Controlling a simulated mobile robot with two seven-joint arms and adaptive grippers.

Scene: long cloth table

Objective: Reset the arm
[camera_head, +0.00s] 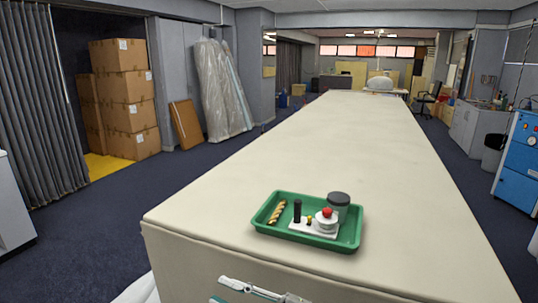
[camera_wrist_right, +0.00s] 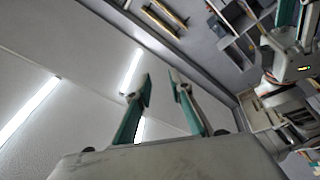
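My right gripper (camera_head: 222,290) shows at the bottom edge of the head view, in front of the table's near end and partly cut off. In the right wrist view its two green-grey fingers (camera_wrist_right: 160,88) stand apart with nothing between them.
A long cream cloth table (camera_head: 330,140) runs away from me, mostly bare. Near its front end lies a green tray (camera_head: 271,230) with a twisted brown piece (camera_head: 277,214), a grey-lidded jar (camera_head: 339,203) and a white stand (camera_head: 313,228) with small parts. Boxes (camera_head: 124,90) stand left.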

